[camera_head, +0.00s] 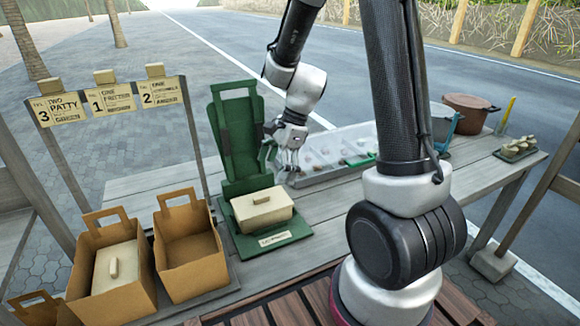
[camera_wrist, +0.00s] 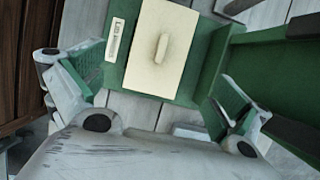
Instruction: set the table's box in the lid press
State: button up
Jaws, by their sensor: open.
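The green lid press (camera_head: 236,135) stands on the table, with its tall hinged part and handle raised upright at the back. A cream box (camera_head: 262,203) with a closed lid and a small bar handle sits on the press's base, behind its front label. It also shows in the wrist view (camera_wrist: 146,72), flat on the green base. My gripper (camera_head: 283,162) is open and empty, beyond the box and to its right, beside the upright part. In the wrist view my gripper (camera_wrist: 157,88) has its fingers spread wide, apart from the box.
Left of the press are two brown paper carriers; one (camera_head: 84,284) holds another cream box, the other (camera_head: 189,262) looks empty. Behind them is a rack of order tickets (camera_head: 110,100). A grey tray (camera_head: 325,155) and a brown pot (camera_head: 468,113) stand to the right.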

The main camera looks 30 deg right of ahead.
jog(key=s+d+r+n+t+h, duration=0.2)
jog(key=s+d+r+n, duration=0.3)
jog(key=s+r+n, duration=0.4)
jog(key=s+d+r+n+t+h, duration=0.2)
jog(key=s+d+r+n, duration=0.3)
jog(key=s+r+n, duration=0.4)
jog(key=shift+s+d+r+h, duration=0.15)
jog(key=shift+s+r+h, duration=0.15)
jog(key=shift+s+r, duration=0.2)
